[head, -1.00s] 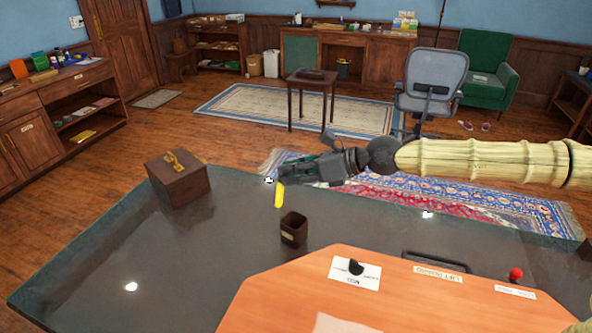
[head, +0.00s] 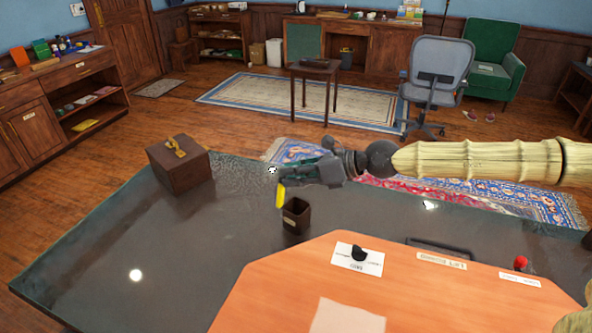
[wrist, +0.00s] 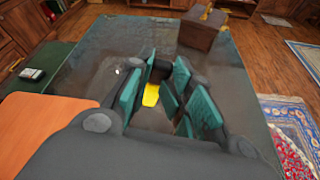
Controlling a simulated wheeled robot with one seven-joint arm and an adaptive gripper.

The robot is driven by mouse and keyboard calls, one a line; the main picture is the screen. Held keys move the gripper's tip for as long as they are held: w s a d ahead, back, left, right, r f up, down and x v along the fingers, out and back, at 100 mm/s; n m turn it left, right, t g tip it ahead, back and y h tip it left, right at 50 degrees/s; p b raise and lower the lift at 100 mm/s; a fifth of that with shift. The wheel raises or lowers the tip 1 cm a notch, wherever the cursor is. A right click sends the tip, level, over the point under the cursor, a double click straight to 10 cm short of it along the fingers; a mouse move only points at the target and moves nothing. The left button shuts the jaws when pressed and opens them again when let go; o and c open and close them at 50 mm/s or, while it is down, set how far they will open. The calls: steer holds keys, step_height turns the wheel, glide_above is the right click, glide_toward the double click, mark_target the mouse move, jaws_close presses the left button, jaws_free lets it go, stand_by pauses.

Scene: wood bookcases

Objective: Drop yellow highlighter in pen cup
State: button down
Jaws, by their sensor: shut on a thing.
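The yellow highlighter (head: 279,196) hangs roughly upright from my gripper (head: 283,178), which is shut on it. In the wrist view the highlighter (wrist: 151,95) shows between the teal finger pads of my gripper (wrist: 158,92). The pen cup (head: 296,217) is a small dark brown square holder standing on the dark glossy table. In the head view the highlighter's lower end is just left of the cup's rim, near its height in the picture. I cannot tell the exact depth between them. The fingers partly hide the highlighter in the wrist view.
A brown wooden box (head: 178,163) with a gold-coloured handle stands at the table's back left. The dark tabletop (head: 180,240) is clear left of the cup. An orange panel (head: 275,285) with labels and a red knob (head: 520,262) lies in front.

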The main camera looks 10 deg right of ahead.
steer(key=shift+f+b, duration=2.35)
steer(key=shift+f, duration=0.05)
steer(key=c, duration=1.1)
jaws_free()
steer(key=shift+c, duration=0.2)
steer(key=shift+d+r, duration=0.1)
steer(key=shift+d, duration=0.05)
steer(key=v, duration=1.1)
steer(key=shift+s+d, duration=0.2)
steer(key=shift+d, duration=0.15)
steer(key=shift+r, duration=0.15)
